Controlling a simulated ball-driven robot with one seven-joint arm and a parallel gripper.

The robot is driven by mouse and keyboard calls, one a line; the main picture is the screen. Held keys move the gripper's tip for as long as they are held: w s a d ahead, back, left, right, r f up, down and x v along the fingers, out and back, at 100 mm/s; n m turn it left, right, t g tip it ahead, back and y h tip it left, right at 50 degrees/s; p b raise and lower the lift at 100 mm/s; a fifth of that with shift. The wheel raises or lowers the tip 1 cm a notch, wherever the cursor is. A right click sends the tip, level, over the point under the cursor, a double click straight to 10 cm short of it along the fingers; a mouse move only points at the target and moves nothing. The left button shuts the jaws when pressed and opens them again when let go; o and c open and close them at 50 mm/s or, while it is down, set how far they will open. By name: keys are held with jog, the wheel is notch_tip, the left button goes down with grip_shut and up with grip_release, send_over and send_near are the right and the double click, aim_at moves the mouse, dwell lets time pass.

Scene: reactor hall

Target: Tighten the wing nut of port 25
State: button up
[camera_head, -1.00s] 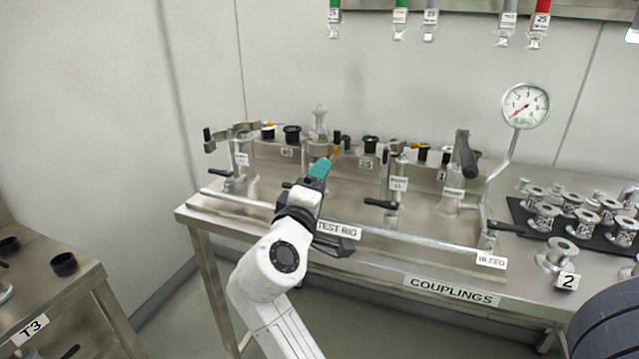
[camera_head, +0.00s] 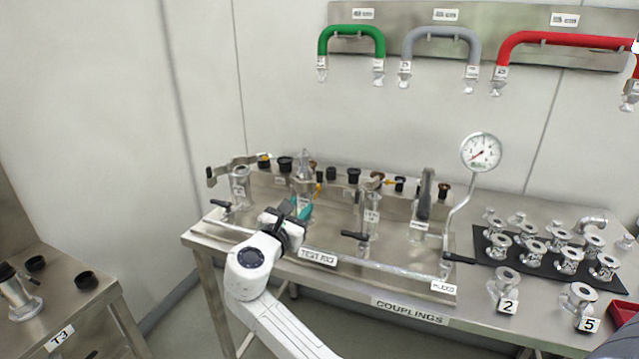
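The steel test rig (camera_head: 397,258) stands on the table with a row of ports along its raised back ledge. The small port labels are too blurred to read here, so I cannot tell for certain which is port 25. I cannot make out a wing nut clearly. My gripper (camera_head: 303,208), with teal fingers, is in front of and below the chrome fitting, apparently apart from it. Its fingertips are small and partly hidden, so their opening is unclear.
Clamped posts with black handles (camera_head: 354,236) stand near my gripper. A pressure gauge (camera_head: 481,152) rises at the right of the rig. Several flanged fittings stand on a black mat (camera_head: 548,262). Green (camera_head: 351,30), grey and red hoses hang on the wall above.

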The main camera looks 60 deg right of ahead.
aim_at(317, 188)
jog(key=d, duration=0.7)
jog(key=w+d, duration=0.1)
jog(key=d, duration=0.2)
jog(key=shift+d+p, duration=0.25)
jog(key=shift+p, duration=0.1)
grip_shut()
